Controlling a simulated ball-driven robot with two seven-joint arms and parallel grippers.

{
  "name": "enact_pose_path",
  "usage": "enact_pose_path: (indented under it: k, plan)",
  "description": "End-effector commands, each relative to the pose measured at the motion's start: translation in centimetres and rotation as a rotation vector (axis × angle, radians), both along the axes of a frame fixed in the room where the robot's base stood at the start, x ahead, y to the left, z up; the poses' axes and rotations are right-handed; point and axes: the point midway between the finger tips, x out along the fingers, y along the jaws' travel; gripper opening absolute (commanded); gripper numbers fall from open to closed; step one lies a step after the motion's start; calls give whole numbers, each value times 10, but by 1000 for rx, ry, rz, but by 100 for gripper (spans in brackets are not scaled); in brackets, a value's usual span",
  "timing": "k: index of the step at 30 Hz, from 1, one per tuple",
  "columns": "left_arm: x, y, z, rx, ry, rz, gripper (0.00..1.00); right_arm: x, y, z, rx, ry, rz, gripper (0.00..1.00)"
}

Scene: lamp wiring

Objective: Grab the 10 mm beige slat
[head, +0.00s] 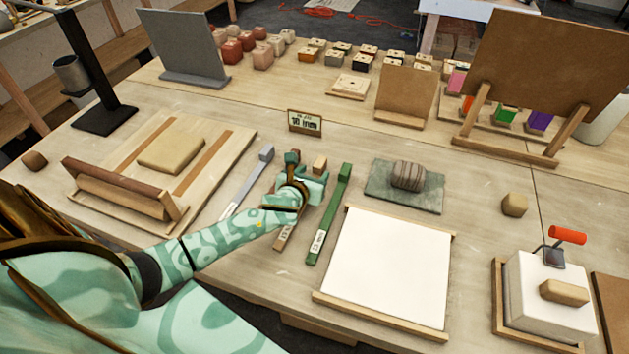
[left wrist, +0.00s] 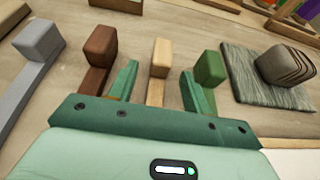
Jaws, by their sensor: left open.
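The beige slat (left wrist: 160,58) has a raised block at its far end and lies between the two fingers of my left gripper (left wrist: 157,88) in the left wrist view. The fingers are open, with a gap on each side of the slat. In the head view the beige block (head: 319,161) shows just beyond my left gripper (head: 308,178), which hides much of the slat. A brown slat (left wrist: 100,47) lies to the left of the beige one and a green slat (left wrist: 208,68) to its right. My right gripper is not in view.
A grey slat (head: 248,182) lies farther left. A small 10 mm sign (head: 304,121) stands behind the slats. A dark green mat (head: 382,188) with a striped stone (head: 408,175) and a white board (head: 387,265) lie to the right.

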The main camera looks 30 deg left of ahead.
Motion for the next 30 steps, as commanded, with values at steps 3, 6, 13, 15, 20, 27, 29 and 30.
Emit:
enact_pose_path:
  k: [3,6,13,15,20,27,29,30]
  plan:
    - [13,2,-7,-1,0,-1,49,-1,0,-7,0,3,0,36]
    - [16,3,-8,0,1,0,49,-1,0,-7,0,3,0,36]
    - [15,3,-7,-1,1,-1,30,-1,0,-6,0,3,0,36]
    - [15,3,-7,-1,1,-1,10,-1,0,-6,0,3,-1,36]
    - [15,3,-6,0,0,-1,0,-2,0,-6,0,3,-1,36]
    - [15,3,-2,0,-1,-1,0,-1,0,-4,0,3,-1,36]
    - [16,3,3,0,-2,-2,0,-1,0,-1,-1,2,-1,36]
    - [16,3,8,0,-3,-2,0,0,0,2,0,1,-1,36]
